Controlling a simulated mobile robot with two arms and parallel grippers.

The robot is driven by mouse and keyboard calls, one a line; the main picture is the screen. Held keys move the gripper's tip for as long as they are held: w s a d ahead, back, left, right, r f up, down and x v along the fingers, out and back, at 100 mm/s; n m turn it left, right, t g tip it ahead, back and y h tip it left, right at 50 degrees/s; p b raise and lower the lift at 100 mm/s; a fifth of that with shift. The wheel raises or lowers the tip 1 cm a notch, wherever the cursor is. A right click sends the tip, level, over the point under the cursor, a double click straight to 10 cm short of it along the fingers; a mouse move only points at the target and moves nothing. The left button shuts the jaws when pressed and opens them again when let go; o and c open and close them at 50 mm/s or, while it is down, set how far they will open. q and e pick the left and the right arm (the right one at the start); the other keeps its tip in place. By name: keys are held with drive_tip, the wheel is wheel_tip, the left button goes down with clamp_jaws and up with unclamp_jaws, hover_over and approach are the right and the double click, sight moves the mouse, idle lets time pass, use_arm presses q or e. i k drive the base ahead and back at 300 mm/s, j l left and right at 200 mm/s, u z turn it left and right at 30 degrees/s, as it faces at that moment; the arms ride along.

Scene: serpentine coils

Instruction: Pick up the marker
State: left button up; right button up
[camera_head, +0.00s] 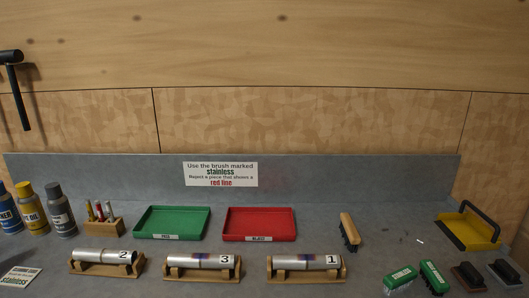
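Several upright marker-like pens (100,210) stand in a small wooden block holder (104,228) on the left of the grey bench. One has a red part, and others look pale or yellowish. They are too small to tell which is the marker. Neither of my grippers is in view.
Several bottles (60,211) stand left of the holder. A green tray (172,222) and a red tray (260,224) lie to its right. Numbered steel tubes on wooden cradles (203,270) line the front. Brushes (349,232) and a yellow dustpan (467,232) are at right.

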sight(107, 204)
drive_tip(key=i+j+u, duration=0.2)
drive_tip(key=u, duration=0.2)
drive_tip(key=i+j+u, duration=0.2)
drive_tip(key=u, duration=0.15)
drive_tip(key=i+j+u, duration=0.15)
drive_tip(key=u, duration=0.25)
drive_tip(key=i, duration=0.1)
